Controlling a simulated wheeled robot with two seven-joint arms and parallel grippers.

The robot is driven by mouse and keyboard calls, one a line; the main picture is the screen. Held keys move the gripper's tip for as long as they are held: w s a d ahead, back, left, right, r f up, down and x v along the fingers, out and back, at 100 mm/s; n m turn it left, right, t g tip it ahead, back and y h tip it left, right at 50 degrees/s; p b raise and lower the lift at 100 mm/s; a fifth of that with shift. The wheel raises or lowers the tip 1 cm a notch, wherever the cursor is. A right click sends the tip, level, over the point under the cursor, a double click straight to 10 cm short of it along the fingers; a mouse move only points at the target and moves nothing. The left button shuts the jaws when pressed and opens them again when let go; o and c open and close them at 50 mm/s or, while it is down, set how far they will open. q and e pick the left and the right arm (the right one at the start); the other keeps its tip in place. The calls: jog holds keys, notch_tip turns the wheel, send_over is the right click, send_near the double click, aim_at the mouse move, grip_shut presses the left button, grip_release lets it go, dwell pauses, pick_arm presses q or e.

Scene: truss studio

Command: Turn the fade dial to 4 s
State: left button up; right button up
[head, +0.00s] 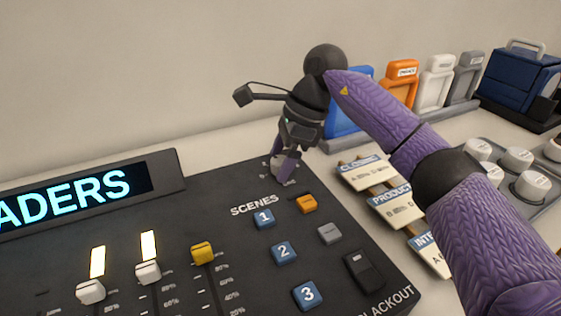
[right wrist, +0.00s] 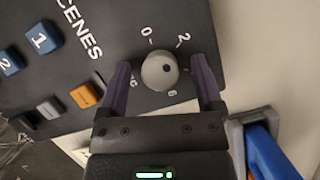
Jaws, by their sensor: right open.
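The fade dial (right wrist: 153,78) is a round, light grey knob with a dark dot right of its centre, on the dark console. A 0 and a 2 show above it; other marks around it are small or partly hidden. In the head view the dial (head: 279,165) is partly hidden by my fingers. My right gripper (right wrist: 161,66) is open, with one purple finger on each side of the dial and a visible gap on both sides. In the head view the right gripper (head: 286,166) points down at the console's back right corner. My left gripper is out of view.
Blue scene buttons (head: 284,252), an orange button (head: 306,204) and a grey button (head: 329,233) lie in front of the dial. Sliders (head: 148,272) and a lit display (head: 70,200) are at left. Label cards (head: 397,207) and coloured holders (head: 401,80) stand to the right.

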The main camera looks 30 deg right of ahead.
jog(key=c, duration=0.4)
grip_shut()
